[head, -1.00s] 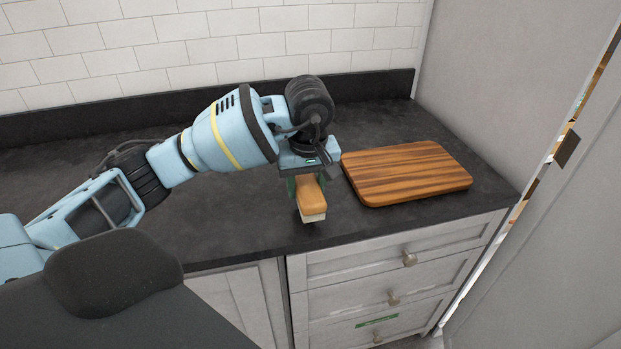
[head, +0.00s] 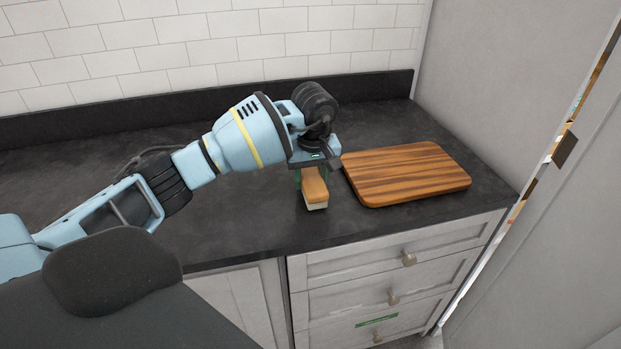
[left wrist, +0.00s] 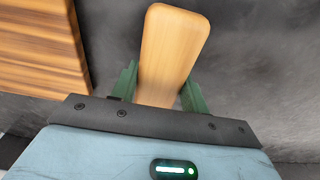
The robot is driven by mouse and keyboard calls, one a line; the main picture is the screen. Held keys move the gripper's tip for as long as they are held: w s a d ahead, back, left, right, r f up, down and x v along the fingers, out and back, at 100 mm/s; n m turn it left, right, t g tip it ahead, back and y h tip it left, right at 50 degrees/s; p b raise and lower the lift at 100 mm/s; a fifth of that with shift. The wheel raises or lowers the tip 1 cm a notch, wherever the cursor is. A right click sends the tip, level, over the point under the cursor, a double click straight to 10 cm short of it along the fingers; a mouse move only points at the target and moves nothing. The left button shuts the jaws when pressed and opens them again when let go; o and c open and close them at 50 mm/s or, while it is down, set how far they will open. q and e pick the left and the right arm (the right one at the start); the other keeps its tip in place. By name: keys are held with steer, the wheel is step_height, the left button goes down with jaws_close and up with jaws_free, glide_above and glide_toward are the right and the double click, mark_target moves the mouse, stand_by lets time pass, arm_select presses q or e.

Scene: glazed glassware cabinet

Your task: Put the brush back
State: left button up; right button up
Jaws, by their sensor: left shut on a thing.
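The brush (head: 314,187) has a tan wooden back and pale bristles on its underside. My left gripper (head: 312,172) is shut on the brush, just left of the cutting board. In the left wrist view the brush's wooden back (left wrist: 172,45) lies between the two green fingers of the left gripper (left wrist: 157,88). The brush is at or just above the dark countertop; I cannot tell whether its bristles touch it. My right gripper is not in view.
A striped wooden cutting board (head: 406,173) lies close to the right of the brush. The dark countertop (head: 230,222) is clear around them. Drawers (head: 395,262) are shut below the counter edge. A tall grey panel (head: 500,90) stands at the right.

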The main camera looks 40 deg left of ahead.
arm_select(q)
steer(key=shift+f, duration=0.3)
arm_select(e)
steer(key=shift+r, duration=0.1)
arm_select(q)
steer(key=shift+f, duration=0.2)
steer(key=o, duration=0.8)
steer(key=shift+o, duration=0.8)
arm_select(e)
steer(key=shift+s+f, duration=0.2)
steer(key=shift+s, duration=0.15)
